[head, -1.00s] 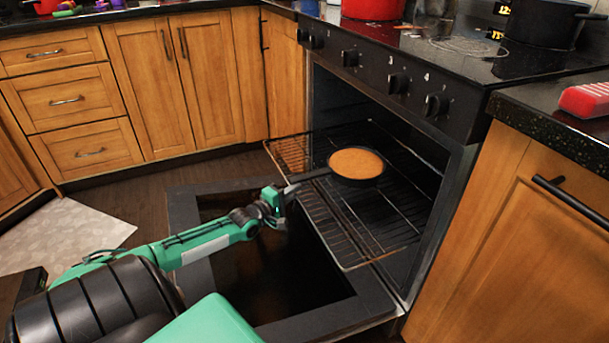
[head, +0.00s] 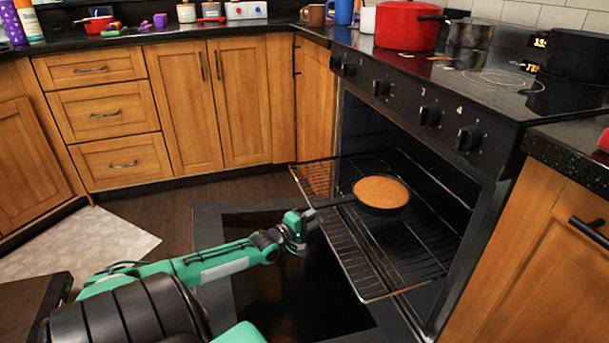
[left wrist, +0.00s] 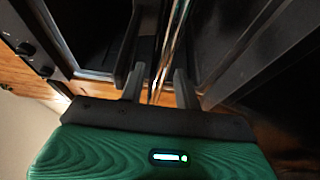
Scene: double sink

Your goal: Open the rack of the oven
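The oven rack (head: 400,265) is a dark wire grid that sticks out of the oven (head: 455,190), over the lowered oven door (head: 222,235). Gaps show beside the rack there. My right gripper is not in view.
Wooden cabinets (head: 225,100) stand at the back, and another cabinet (head: 530,260) is right of the oven. A red pot (head: 408,28) and dark pots are on the stovetop. A pale mat (head: 85,245) lies on the floor at left.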

